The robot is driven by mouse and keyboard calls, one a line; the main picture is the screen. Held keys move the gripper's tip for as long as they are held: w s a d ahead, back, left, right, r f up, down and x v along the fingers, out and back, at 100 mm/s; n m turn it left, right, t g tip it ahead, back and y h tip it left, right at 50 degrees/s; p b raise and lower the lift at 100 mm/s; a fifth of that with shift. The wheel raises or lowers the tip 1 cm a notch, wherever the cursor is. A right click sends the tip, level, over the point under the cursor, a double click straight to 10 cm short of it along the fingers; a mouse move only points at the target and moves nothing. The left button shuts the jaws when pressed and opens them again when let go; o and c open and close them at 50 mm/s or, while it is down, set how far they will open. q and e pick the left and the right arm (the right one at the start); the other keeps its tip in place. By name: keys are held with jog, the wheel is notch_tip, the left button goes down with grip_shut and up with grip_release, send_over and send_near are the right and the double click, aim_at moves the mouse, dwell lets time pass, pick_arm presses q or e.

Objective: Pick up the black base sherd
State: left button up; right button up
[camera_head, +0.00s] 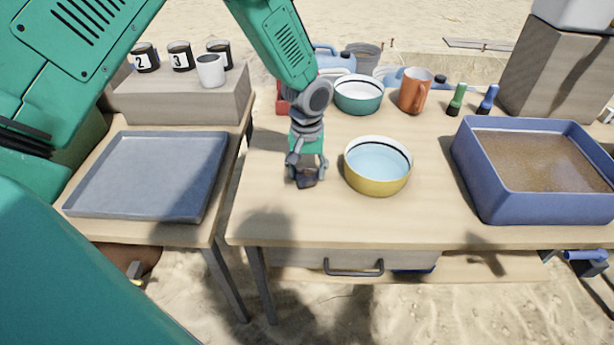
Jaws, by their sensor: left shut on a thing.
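My left gripper (307,177) reaches down over the left part of the wooden table, just left of the yellow bowl of water. It is shut on a small dark piece, the black base sherd (306,181), which shows between its fingertips. The fingers hide part of the sherd. I cannot tell whether the sherd still touches the tabletop. My right gripper is not in view.
The yellow bowl (377,184) stands close beside the gripper. A teal bowl (358,108), an orange mug (414,92) and two brushes stand behind. A blue sand bin (530,207) is right. An empty grey tray (92,207) lies left. The table's front is clear.

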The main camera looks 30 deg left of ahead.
aim_at(307, 175)
pick_arm(q)
notch_tip(307, 175, up, 10)
jog(key=p, duration=0.2)
dwell(0.6)
